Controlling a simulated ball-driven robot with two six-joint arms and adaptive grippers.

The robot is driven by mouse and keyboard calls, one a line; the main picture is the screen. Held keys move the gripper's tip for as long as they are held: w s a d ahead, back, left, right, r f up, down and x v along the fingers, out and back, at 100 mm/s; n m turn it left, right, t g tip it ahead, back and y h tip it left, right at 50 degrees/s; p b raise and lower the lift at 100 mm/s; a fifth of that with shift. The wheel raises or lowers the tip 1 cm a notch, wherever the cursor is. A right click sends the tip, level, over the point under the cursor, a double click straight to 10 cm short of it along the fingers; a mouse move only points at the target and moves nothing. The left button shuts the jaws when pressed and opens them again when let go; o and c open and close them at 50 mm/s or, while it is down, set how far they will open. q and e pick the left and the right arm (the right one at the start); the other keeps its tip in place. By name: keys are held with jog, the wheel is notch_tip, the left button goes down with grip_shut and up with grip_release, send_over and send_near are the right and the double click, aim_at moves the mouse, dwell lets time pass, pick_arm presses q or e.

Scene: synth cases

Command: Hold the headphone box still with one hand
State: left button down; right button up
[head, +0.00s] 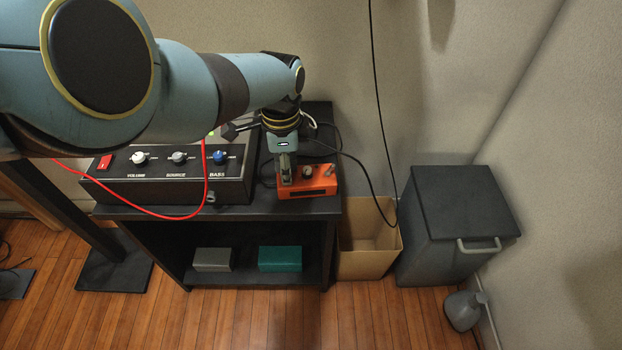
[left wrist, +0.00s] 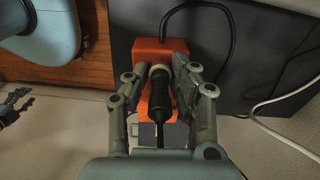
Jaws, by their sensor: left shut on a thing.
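The headphone box, a small orange unit (head: 321,187) with knobs on top, sits at the right front of the dark cabinet's top; it also shows in the left wrist view (left wrist: 149,47). My left gripper (head: 286,182) points down at the box's left part. In the left wrist view its fingers (left wrist: 162,88) close on both sides of a black plug (left wrist: 159,100) with a pale collar, standing over the box. They hide parts of the box, and whether they touch it is unclear. My right gripper (left wrist: 17,103) shows small at the left edge of that view, its fingers apart, empty.
A black amplifier (head: 178,188) with knobs and a red switch stands left of the box. A red cable (head: 204,180) loops in front of it. An open carton (head: 360,266) and a dark lidded bin (head: 445,250) stand right of the cabinet (head: 330,235). Black cables trail behind.

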dwell(0.3)
pick_arm(q)
jog(key=c, duration=1)
grip_release()
jog(key=shift+c, duration=0.2)
jog(key=shift+r, duration=0.1)
